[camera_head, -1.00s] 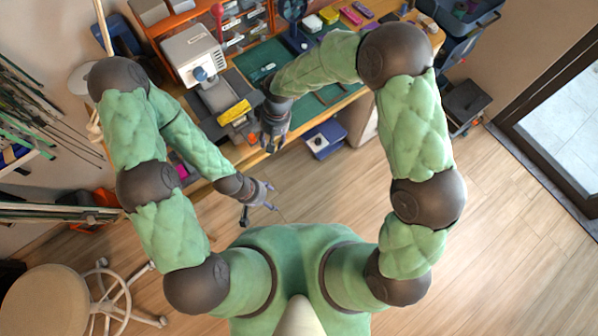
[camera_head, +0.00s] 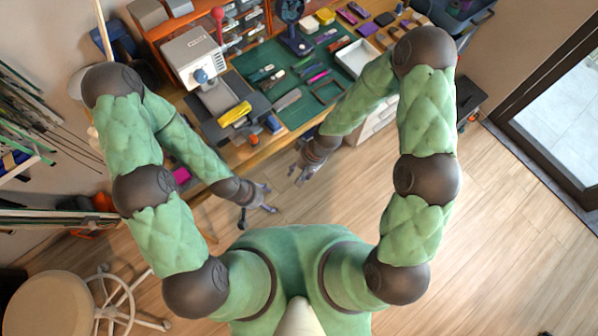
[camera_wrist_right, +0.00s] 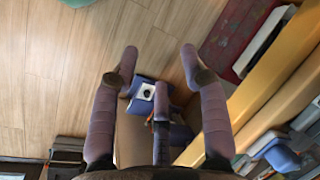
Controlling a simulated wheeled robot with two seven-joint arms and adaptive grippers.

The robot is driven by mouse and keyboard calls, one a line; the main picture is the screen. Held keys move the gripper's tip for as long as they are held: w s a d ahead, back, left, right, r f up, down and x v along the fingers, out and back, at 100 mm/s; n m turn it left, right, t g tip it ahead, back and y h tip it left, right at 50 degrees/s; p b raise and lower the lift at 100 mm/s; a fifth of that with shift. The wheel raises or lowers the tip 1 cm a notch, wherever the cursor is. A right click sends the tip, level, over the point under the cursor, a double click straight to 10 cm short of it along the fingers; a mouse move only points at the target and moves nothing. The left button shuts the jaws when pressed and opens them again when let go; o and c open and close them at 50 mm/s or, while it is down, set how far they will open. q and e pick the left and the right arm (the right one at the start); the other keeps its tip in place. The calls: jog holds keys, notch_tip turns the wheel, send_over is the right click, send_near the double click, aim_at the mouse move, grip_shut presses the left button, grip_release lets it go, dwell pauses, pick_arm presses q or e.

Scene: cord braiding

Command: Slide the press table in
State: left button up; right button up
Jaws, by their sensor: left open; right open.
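The press (camera_head: 196,56) is a pale grey machine with a red-knobbed lever, at the back left of the bench in the head view. What looks like its press table, a grey plate (camera_head: 214,98), sticks out in front of it. A yellow piece (camera_head: 235,113) lies at the plate's front edge. My right gripper (camera_head: 300,175) is open and empty, in front of the bench's front edge and apart from the plate. In the right wrist view its fingers (camera_wrist_right: 158,56) are spread wide. My left gripper (camera_head: 268,200) is open and empty, lower and nearer to me.
The bench has a green mat (camera_head: 285,75) with several tools and a white tray (camera_head: 357,58) to its right. A small orange object (camera_head: 254,140) is near the front edge. A round stool (camera_head: 45,302) stands at lower left. The wooden floor (camera_head: 400,230) is free ahead.

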jog(key=shift+s+d+f, duration=0.15)
jog(key=shift+s, duration=0.05)
dwell(0.6)
